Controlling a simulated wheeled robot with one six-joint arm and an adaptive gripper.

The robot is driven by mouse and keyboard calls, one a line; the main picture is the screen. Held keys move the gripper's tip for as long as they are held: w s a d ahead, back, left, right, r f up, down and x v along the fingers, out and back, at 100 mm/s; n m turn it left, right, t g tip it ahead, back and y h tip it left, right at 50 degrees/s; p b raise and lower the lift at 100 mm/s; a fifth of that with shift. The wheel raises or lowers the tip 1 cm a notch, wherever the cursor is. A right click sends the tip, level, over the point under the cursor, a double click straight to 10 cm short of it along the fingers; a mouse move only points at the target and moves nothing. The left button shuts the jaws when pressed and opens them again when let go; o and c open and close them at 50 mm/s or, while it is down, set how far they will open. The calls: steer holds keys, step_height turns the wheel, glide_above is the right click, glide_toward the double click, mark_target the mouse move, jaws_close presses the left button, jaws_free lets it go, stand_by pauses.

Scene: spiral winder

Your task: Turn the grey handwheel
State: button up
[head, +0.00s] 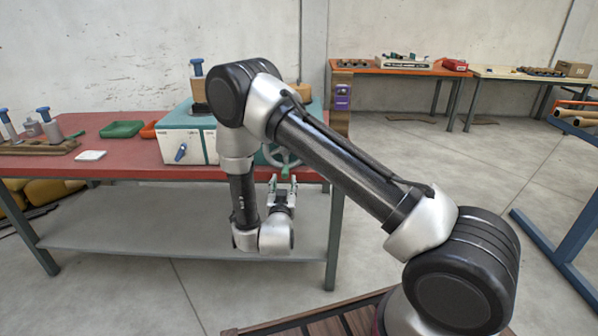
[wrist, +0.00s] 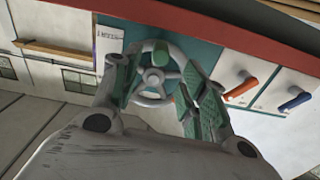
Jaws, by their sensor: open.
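The grey handwheel (wrist: 153,77) is a spoked ring on the teal front panel of the winder. In the wrist view it shows between my open gripper fingers (wrist: 162,66), which hide parts of its rim at left and right. A green piece shows at its upper rim; I cannot tell whether it belongs to the wheel. In the head view the handwheel (head: 285,158) is partly hidden behind my arm. My gripper (head: 283,182) is just below and in front of it, fingers pointing up. I cannot tell whether the fingers touch the rim.
The red table (head: 130,171) holds a green tray (head: 121,129) and a white block (head: 90,155).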

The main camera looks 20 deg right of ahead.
mark_target(285, 176)
steer(key=shift+d+m, duration=0.1)
steer(key=shift+m, duration=1.1)
steer(key=shift+w+d, duration=0.1)
steer(key=shift+w, duration=0.2)
steer(key=x, duration=0.7)
steer(key=shift+f, duration=0.1)
jaws_close()
